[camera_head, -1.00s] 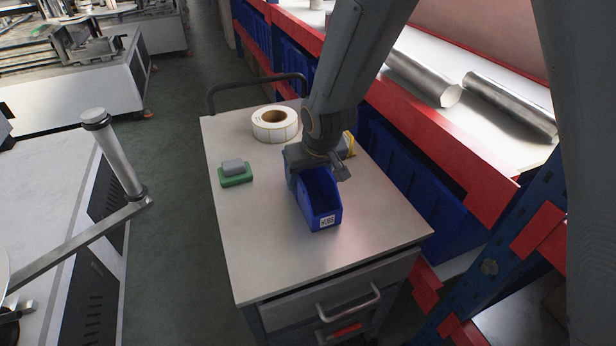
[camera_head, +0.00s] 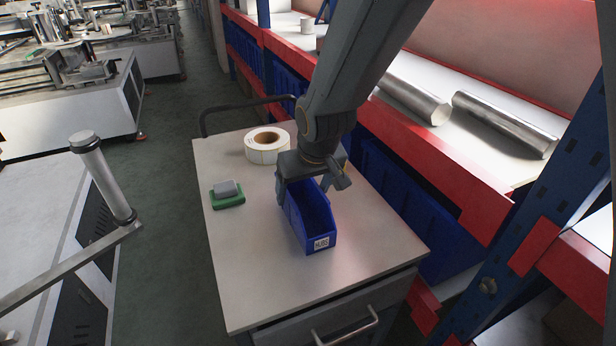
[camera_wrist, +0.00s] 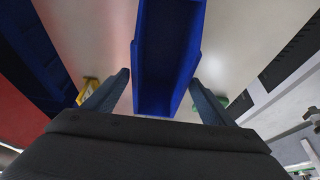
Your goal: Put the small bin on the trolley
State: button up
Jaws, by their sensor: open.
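The small blue bin (camera_head: 311,222) with a white label stands upright on the trolley top (camera_head: 250,268), near its middle. My gripper (camera_head: 311,187) is over the back end of the bin, with its fingers apart. In the wrist view the bin (camera_wrist: 168,60) lies between and just ahead of the open fingertips of my gripper (camera_wrist: 160,85), with a gap on each side. The bin's underside is hidden.
A roll of labels (camera_head: 262,151) and a green block with a grey top (camera_head: 227,196) stand on the trolley. A yellow thing (camera_wrist: 90,88) shows in the wrist view. Red-edged shelving (camera_head: 430,165) runs close along the right. The trolley's front is bare.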

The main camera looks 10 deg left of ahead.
jog(key=b+v, duration=0.1)
jog(key=v, duration=0.6)
jog(key=shift+r, duration=0.2)
jog(key=shift+d, duration=0.1)
jog(key=s+d+f+m+g, duration=0.1)
jog(key=s+d+f+m, duration=0.1)
jog(key=d, duration=0.7)
jog(key=s+d+f+m+g+h, duration=0.1)
jog(key=s+d, duration=0.3)
jog(key=d, duration=0.5)
jog(key=s+d+f+m+g+h, duration=0.1)
jog(key=s+d+f+m, duration=0.2)
jog(key=d, duration=0.6)
jog(key=shift+s+d+f, duration=0.3)
jog(key=shift+s+f, duration=0.05)
jog(key=shift+s, duration=0.05)
